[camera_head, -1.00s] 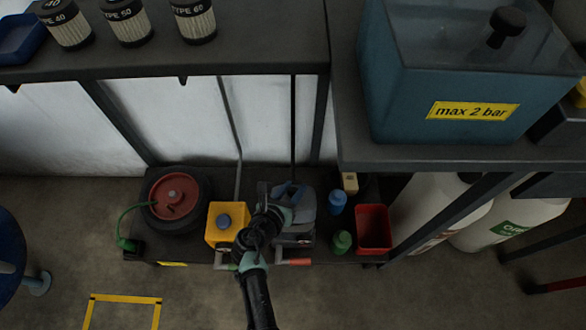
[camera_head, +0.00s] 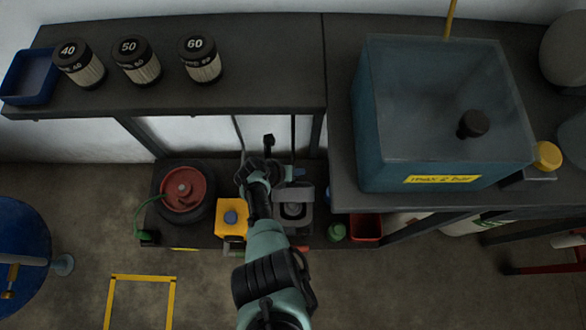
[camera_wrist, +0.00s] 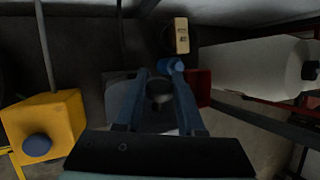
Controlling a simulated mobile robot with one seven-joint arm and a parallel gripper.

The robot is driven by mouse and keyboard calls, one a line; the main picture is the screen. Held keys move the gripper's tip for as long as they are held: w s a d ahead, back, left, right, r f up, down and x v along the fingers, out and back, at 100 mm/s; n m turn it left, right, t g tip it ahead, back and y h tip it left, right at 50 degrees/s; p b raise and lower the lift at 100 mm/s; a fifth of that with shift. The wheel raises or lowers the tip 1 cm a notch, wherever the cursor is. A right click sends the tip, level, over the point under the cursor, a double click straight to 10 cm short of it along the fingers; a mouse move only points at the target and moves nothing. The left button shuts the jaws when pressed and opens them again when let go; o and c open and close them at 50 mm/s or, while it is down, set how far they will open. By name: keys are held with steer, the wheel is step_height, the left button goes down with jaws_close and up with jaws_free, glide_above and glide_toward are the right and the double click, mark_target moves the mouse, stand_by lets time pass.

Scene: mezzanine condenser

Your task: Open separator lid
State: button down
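A grey device (camera_head: 294,208) with a dark round top stands on the low shelf, between a yellow block and a green bottle. In the wrist view, a dark round knob (camera_wrist: 160,90) on a grey body shows between my gripper's (camera_wrist: 157,72) two blue fingers. The fingers are apart; contact with the knob cannot be told. In the head view my gripper is mostly hidden behind my arm. A teal tank (camera_head: 385,150) with a flat translucent lid (camera_head: 430,85) and black knob (camera_head: 473,123) stands on the right bench. Its lid lies in place. No label names the separator.
The yellow block (camera_head: 231,219) with a blue cap is left of the grey device. A red bin (camera_head: 366,228) and green bottle (camera_head: 337,232) are right. A red-topped reel (camera_head: 184,190) is far left. Filters (camera_head: 137,68) stand on the upper bench, whose edge overhangs.

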steer(key=shift+w+f+b, duration=0.25)
steer(key=shift+w+b, duration=0.5)
steer(key=shift+w, duration=0.05)
steer(key=shift+w+f+b, duration=0.3)
steer(key=shift+w+b, duration=0.4)
steer(key=shift+w, duration=0.05)
steer(key=shift+w+f+b, duration=0.25)
steer(key=shift+w+b, duration=0.5)
steer(key=shift+w, duration=0.05)
steer(key=shift+a+f, duration=0.1)
steer(key=c, duration=0.6)
jaws_free()
steer(key=shift+o, duration=0.4)
steer(key=shift+w, duration=0.1)
steer(key=shift+r, duration=0.25)
